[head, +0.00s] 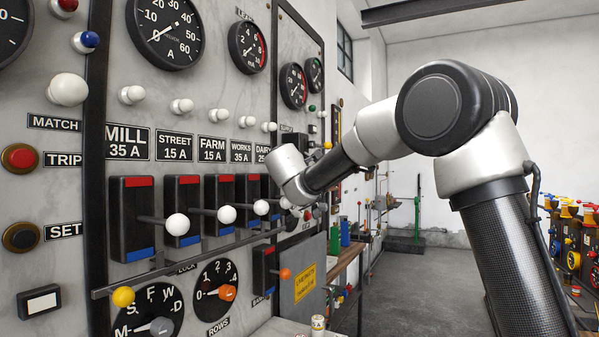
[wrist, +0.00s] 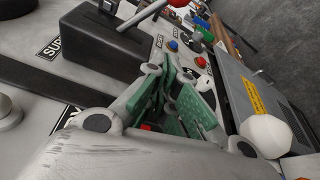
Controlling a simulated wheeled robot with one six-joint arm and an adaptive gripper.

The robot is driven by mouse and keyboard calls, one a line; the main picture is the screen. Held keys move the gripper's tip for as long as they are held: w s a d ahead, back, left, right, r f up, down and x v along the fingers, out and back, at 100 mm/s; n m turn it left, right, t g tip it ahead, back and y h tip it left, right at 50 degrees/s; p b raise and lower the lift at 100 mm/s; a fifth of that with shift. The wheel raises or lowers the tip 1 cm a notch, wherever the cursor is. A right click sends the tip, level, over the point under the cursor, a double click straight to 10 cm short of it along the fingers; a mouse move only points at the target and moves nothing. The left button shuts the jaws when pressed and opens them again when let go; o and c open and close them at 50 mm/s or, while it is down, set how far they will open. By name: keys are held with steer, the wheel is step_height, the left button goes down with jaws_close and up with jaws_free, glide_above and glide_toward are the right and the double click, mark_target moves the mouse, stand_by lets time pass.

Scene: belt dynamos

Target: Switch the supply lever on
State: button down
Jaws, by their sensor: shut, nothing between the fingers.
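In the wrist view a black switch box (wrist: 97,44) stands on the pale panel beside a label beginning "SUP" (wrist: 48,48). My gripper (wrist: 172,88) has green-padded fingers, shut and empty, near the box's right side and apart from the lever. In the head view my wrist covers the gripper and I cannot make out the supply lever.
Several feeder levers with white knobs (head: 177,224) line the panel left of my arm, above a long grey bar with a yellow knob (head: 123,297). An orange-knobbed lever (head: 285,274) sits below. Open floor (head: 420,290) lies right of the panel.

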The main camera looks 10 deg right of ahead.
steer(key=w+d, duration=0.3)
steer(key=d, duration=0.2)
steer(key=shift+w+r, duration=0.25)
steer(key=shift+d+r, duration=0.1)
steer(key=shift+s+d+r+n, duration=0.15)
steer(key=shift+n, duration=0.15)
